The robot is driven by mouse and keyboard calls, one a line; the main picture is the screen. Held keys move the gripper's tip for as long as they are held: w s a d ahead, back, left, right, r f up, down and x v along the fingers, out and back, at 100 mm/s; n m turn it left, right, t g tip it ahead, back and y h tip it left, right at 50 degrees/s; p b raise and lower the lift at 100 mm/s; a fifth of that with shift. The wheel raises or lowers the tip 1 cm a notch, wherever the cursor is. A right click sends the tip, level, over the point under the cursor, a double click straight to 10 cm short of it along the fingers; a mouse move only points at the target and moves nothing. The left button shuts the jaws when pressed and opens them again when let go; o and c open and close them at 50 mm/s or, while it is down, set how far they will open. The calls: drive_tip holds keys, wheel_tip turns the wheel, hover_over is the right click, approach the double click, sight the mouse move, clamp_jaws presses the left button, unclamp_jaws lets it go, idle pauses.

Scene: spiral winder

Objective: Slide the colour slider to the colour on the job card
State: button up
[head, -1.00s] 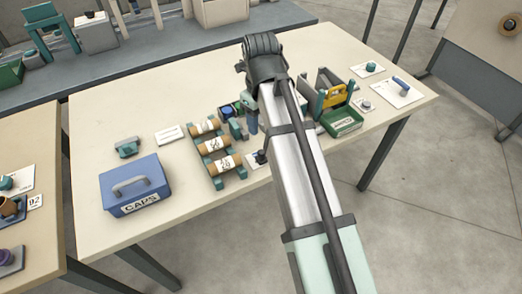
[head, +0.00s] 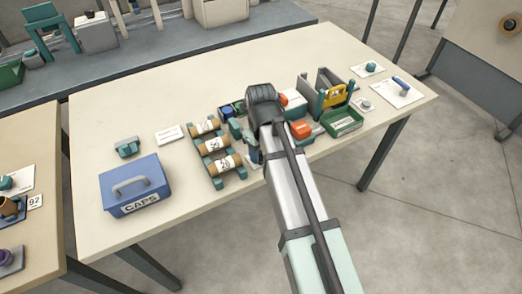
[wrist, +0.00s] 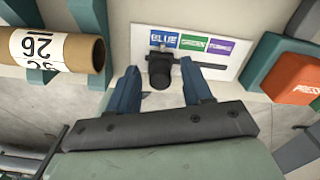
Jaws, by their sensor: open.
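The colour slider plate (wrist: 222,72) is white and carries three labels: blue, green and purple. Its black slider knob (wrist: 159,72) stands below the blue label (wrist: 164,39), at the left part of a dark bar that runs right under the other labels. My gripper (wrist: 158,68) is open, with one blue finger on each side of the knob and a visible gap to it on both sides. In the head view my arm mostly hides the slider plate. A white card (head: 170,134) lies left of the spools; its print is too small to read.
A spool rack (head: 228,182) with numbered brown tubes stands left of my gripper; one tube (wrist: 55,50) is close in the wrist view. An orange block (wrist: 297,80) is close on the right. A blue caps box (head: 135,185) and a green tray (head: 343,122) stand farther off.

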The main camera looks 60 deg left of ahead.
drive_tip(key=shift+f, duration=0.2)
drive_tip(key=shift+c, duration=0.3)
clamp_jaws()
idle(0.3)
